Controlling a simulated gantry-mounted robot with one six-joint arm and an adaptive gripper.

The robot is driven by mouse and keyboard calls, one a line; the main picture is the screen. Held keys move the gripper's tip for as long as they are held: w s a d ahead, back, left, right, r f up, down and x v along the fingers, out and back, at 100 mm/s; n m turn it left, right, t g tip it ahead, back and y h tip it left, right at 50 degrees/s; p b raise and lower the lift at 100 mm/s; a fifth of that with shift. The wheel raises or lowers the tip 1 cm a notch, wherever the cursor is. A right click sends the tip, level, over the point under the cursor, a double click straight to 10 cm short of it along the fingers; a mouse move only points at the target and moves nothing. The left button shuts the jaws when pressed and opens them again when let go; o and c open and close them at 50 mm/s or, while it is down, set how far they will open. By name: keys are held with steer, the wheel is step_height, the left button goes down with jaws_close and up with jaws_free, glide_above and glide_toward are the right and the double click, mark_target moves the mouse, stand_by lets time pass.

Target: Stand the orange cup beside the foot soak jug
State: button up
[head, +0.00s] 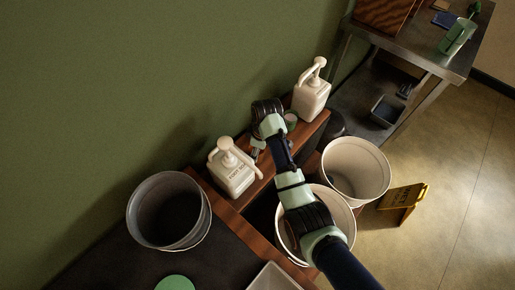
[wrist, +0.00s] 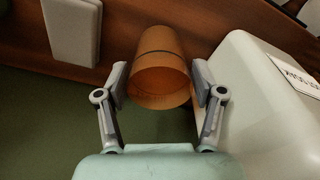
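The orange cup (wrist: 160,72) is between the two fingers of my gripper (wrist: 160,82) in the wrist view, in front of a brown wooden surface. Narrow gaps show between the cup and both fingers, so my gripper looks open around it. The white foot soak jug (head: 232,178), with a pump top and a label, stands on the wooden shelf in the head view. My gripper (head: 257,149) is low, just right of that jug. The head view does not clearly show the cup. A white, labelled jug body is close on the right in the wrist view.
A grey bucket (head: 169,211) and a white bucket (head: 356,169) flank the area. A yellow sign (head: 404,199) stands on the floor.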

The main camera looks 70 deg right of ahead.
steer(key=shift+o, duration=0.7)
step_height(320, 180, up, 12)
steer(key=s+p, duration=0.1)
steer(key=p, duration=0.3)
steer(key=shift+s+r+p, duration=0.2)
steer(key=shift+s+p, duration=0.05)
steer(key=shift+p, duration=0.05)
